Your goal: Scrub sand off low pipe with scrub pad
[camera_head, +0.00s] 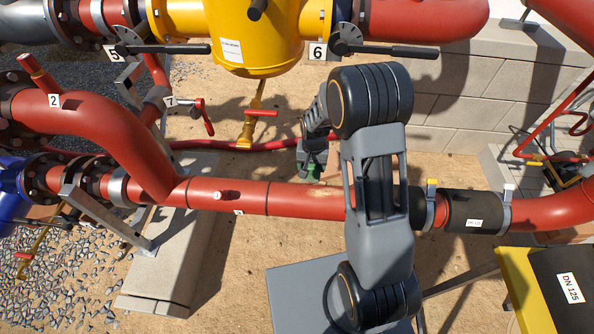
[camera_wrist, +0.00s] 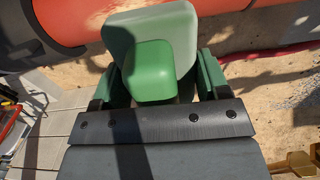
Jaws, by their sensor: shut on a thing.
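The low red pipe (camera_head: 240,197) runs across the head view, passing behind my arm. A faint pale, sandy-looking patch (camera_head: 328,189) shows on its upper side near my arm. My gripper (camera_head: 313,168) is beyond the pipe, partly hidden by my arm. It is shut on the green scrub pad (camera_head: 318,182), of which only a small part shows there. In the wrist view the pad (camera_wrist: 150,52), with a green grip block and a paler face, sits between my fingers. The pipe (camera_wrist: 85,18) shows behind the pad. I cannot tell whether they touch.
A yellow vessel (camera_head: 240,35) and valves with dark levers (camera_head: 385,50) stand above the pipe. A small red-handled valve (camera_head: 262,113) is left of my gripper. Black clamped sleeves (camera_head: 472,210) cover the pipe at right. A concrete plinth (camera_head: 175,265) supports it at left.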

